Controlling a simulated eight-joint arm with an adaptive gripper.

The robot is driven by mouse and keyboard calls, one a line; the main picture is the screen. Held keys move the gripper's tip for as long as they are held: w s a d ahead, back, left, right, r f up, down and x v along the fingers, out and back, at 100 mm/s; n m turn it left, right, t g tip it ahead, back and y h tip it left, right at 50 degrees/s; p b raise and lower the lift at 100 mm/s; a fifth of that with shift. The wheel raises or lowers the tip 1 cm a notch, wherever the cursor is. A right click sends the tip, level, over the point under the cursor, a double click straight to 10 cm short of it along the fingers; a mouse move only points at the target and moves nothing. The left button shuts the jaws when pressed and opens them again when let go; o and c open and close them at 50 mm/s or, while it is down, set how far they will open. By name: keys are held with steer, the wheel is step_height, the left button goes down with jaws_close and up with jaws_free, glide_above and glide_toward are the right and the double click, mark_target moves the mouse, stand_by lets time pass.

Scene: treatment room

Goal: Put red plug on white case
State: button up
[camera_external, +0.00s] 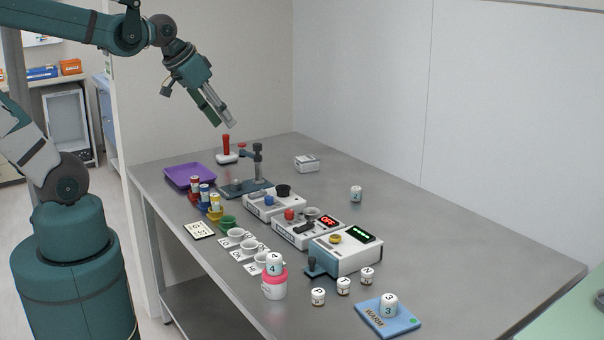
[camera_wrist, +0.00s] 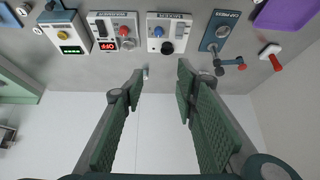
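I cannot tell which is the red plug. The red handle also shows at the right of the wrist view (camera_wrist: 275,62). A small white box (camera_external: 306,163), seemingly the white case, lies towards the back of the table; I cannot make it out in the wrist view. My gripper (camera_external: 221,115) is raised above the far left end, open and empty; its spread fingers fill the lower wrist view (camera_wrist: 155,85).
A purple tray (camera_external: 190,176), a stand (camera_external: 257,165) and several white devices with knobs (camera_external: 328,231) line the table. Cups, small numbered jars and a blue pad (camera_external: 402,324) are nearer the front. The right and back of the tabletop are mostly clear.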

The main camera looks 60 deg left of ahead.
steer(key=s+d+f, duration=0.2)
steer(key=s+d, duration=0.2)
steer(key=s, duration=0.1)
steer(key=shift+t, duration=0.3)
